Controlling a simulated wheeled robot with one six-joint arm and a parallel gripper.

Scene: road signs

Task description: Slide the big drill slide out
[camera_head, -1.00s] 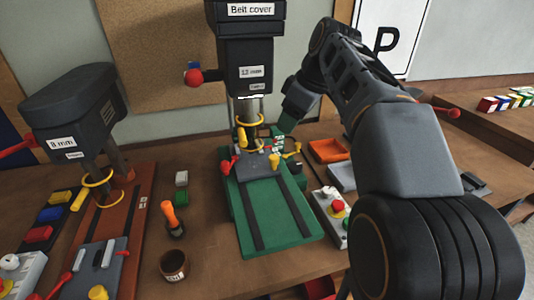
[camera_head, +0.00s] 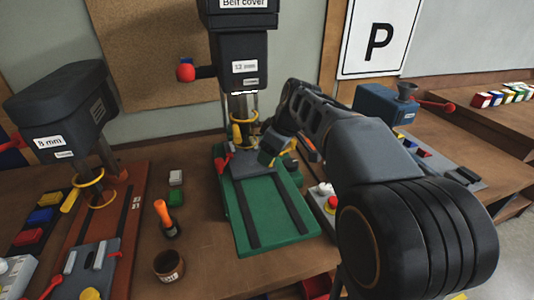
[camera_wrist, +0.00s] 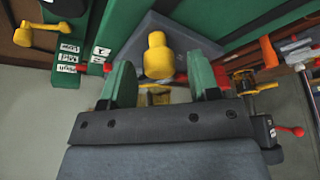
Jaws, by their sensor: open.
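The big drill (camera_head: 244,60), marked 12 mm, stands on a green base (camera_head: 266,205) with two dark grooves. Its grey slide (camera_head: 250,166) sits at the back of the base, under the drill. My gripper (camera_head: 272,152) is low over the slide's right part and hides some of it. In the wrist view, the open green fingers (camera_wrist: 160,78) stand on either side of the slide's yellow knob (camera_wrist: 156,52). Gaps show beside the knob, so the fingers are not shut on it. The grey slide plate (camera_wrist: 195,35) lies behind the knob.
A smaller drill (camera_head: 65,110), marked 8 mm, stands on a brown base at left. An orange-handled tool (camera_head: 165,217) and a brown cup (camera_head: 169,265) stand between the drills. A control box (camera_head: 325,200) is close right of the green base. The front of the green base is clear.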

